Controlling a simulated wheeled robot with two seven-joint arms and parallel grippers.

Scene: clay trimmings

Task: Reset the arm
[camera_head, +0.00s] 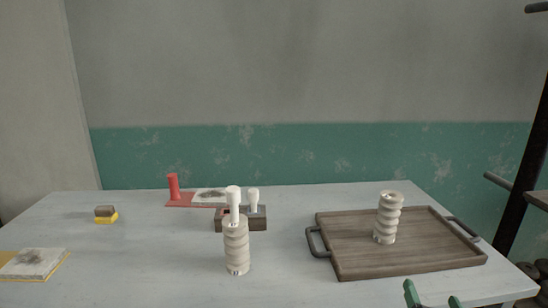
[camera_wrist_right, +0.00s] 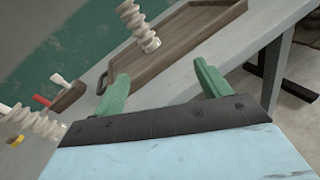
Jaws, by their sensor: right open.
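My right gripper (camera_head: 432,298) is at the bottom right of the head view, where only its green fingertips show, near the table's front edge. In the right wrist view its two green fingers (camera_wrist_right: 162,88) stand wide apart with nothing between them. A brown wooden tray (camera_head: 345,258) with dark handles lies beyond it on the table; it also shows in the wrist view (camera_wrist_right: 160,62). A pale ribbed cylinder (camera_head: 388,220) stands on the tray. My left gripper is in neither view.
A second ribbed cylinder (camera_head: 236,250) stands mid-table, a white handle showing at its top. Behind are a dark block (camera_head: 258,222) with a white-handled tool and a red piece (camera_head: 173,186). A yellow-brown block (camera_head: 106,215) and a smudged pad (camera_head: 35,263) lie left. The pale table (camera_head: 150,255) has clear room.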

